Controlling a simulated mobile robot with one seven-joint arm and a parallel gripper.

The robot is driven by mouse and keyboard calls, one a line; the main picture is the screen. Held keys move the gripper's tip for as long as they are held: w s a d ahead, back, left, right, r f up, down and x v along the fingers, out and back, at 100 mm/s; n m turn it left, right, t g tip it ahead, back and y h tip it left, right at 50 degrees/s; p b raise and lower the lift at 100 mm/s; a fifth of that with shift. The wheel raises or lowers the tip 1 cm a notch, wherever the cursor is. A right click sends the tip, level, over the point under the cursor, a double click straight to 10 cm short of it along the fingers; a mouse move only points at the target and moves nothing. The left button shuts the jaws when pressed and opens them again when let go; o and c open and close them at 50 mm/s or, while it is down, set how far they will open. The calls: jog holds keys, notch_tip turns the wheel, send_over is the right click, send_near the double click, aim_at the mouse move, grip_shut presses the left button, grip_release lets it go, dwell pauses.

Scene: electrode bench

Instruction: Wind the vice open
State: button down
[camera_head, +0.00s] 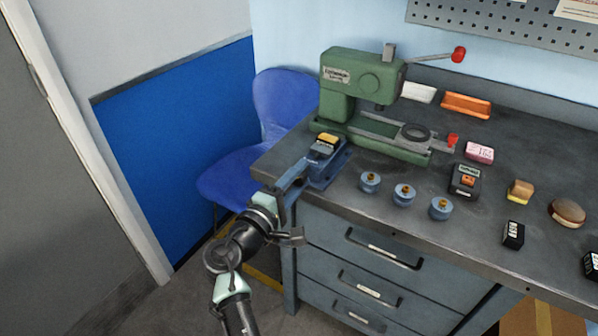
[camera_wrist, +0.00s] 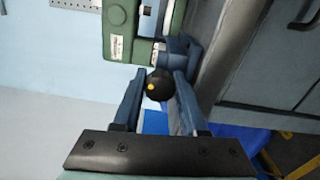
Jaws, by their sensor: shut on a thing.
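The blue vice (camera_head: 328,172) is fixed at the bench's near left corner, and part of it shows in the wrist view (camera_wrist: 182,52). A black block with a yellow top (camera_head: 327,142) sits at its jaws. My gripper (camera_head: 293,178) reaches the vice's left end from the front. In the wrist view my gripper (camera_wrist: 159,76) has its two fingers on either side of a round black knob (camera_wrist: 160,86) with a yellow dot, and is shut on it. The knob is in front of the vice. In the head view the knob is hidden by my gripper.
A green press (camera_head: 355,88) with a red-knobbed lever stands just behind the vice. Several blue round pots (camera_head: 404,194) stand along the front edge, right of the vice. A blue chair (camera_head: 280,110) is close to the left. Drawer handles (camera_head: 384,248) project from the bench front.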

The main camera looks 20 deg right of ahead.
jog(key=shift+n, duration=0.6)
jog(key=shift+p, duration=0.3)
jog(key=shift+c, duration=2.3)
grip_release()
jog(key=shift+a, duration=0.15)
jog(key=v, duration=1.2)
jog(key=shift+s+a, duration=0.25)
jog(key=shift+s, duration=0.1)
